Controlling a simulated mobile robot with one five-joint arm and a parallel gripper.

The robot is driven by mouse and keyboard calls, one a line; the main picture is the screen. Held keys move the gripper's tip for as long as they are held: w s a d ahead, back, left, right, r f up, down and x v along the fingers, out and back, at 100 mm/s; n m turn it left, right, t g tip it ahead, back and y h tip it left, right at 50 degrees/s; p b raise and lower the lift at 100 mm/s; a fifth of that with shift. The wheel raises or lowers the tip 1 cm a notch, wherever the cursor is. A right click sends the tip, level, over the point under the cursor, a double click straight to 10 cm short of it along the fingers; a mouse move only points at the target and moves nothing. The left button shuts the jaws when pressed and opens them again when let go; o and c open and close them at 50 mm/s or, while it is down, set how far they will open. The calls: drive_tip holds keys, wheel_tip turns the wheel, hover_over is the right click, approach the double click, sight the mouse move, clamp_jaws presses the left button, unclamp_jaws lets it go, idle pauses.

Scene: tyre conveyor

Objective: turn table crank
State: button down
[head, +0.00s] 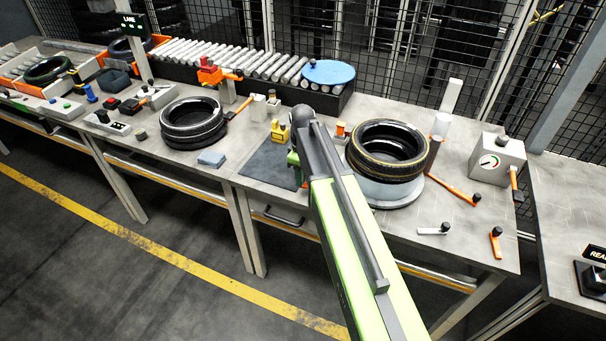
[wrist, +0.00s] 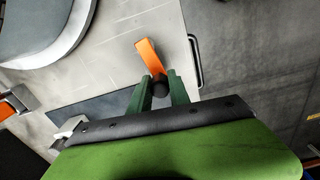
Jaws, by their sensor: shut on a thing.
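The table crank shows in the wrist view as an orange arm (wrist: 147,54) with a black knob (wrist: 160,87) at its near end. My gripper (wrist: 160,80) has its two green fingers on either side of the knob, shut on it. The orange arm points up and slightly left from the knob. In the head view my arm hides the crank and most of my gripper; only a bit of green finger shows. A round grey turntable (head: 392,198) carries a tyre (head: 370,163) just right of my arm. The turntable's edge also shows in the wrist view (wrist: 70,40).
A dark mat (head: 262,172) lies left of my arm. A stacked tyre pair (head: 192,130) stands farther left. An orange lever (head: 455,190) and a gauge box (head: 497,160) are at right. A drawer handle (wrist: 194,60) sits at the table's front edge. Rollers (head: 230,60) run behind.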

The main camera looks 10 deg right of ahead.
drive_tip(key=n, duration=0.1)
drive_tip(key=s+n, duration=0.1)
drive_tip(key=n, duration=0.1)
drive_tip(key=shift+s+a+n, duration=0.2)
drive_tip(key=shift+s+n, duration=0.05)
drive_tip(key=shift+n, duration=0.05)
drive_tip(key=shift+s+n, duration=0.3)
drive_tip(key=shift+n, duration=0.45)
drive_tip(key=shift+s+n, duration=0.25)
drive_tip(key=shift+n, duration=0.5)
drive_tip(key=c, duration=1.2)
unclamp_jaws()
drive_tip(key=shift+r, duration=0.1)
wheel_tip(320, 180, up, 17)
drive_tip(key=p, duration=1.7)
